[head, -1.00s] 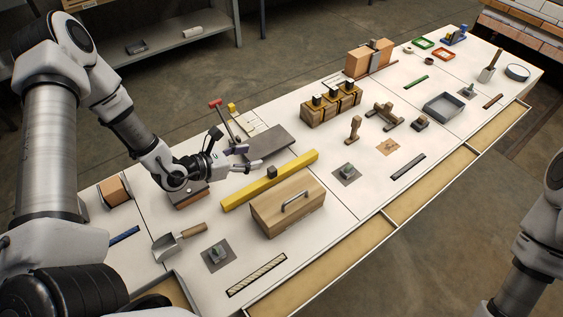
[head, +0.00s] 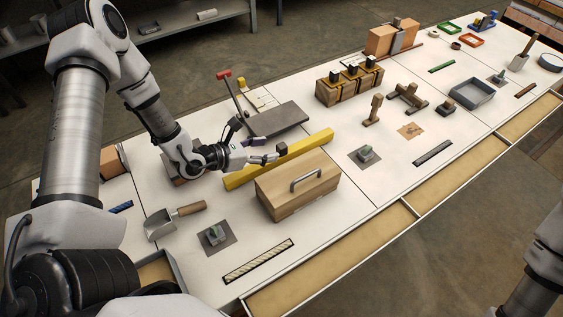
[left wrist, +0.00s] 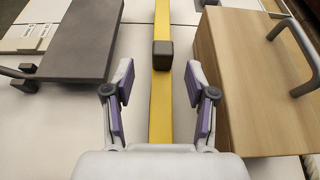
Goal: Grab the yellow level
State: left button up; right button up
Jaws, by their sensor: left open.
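The yellow level (head: 307,145) is a long bar lying on the white table, with a small dark block (head: 283,149) on its middle. My left gripper (head: 260,147) is open and empty over the level's near half. In the left wrist view the level (left wrist: 162,104) runs lengthwise between the two purple-padded fingers (left wrist: 160,102), with a gap on each side. The dark block (left wrist: 162,55) is just ahead of the fingertips. The exact height above the bar is hard to tell. My right gripper is out of view.
A wooden toolbox (head: 298,186) with a metal handle stands close on the right of the level. A grey-brown flat slab (head: 276,119) lies on its left. A metal scoop (head: 162,224) lies nearer. Wooden clamped blocks (head: 349,83) stand further back.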

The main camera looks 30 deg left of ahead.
aim_at(280, 146)
pick_arm(q)
jog(key=x, duration=0.4)
jog(key=p+x, duration=0.1)
jog(key=x, duration=0.2)
jog(key=shift+d+r, duration=0.25)
jog(key=shift+r, duration=0.05)
grip_shut()
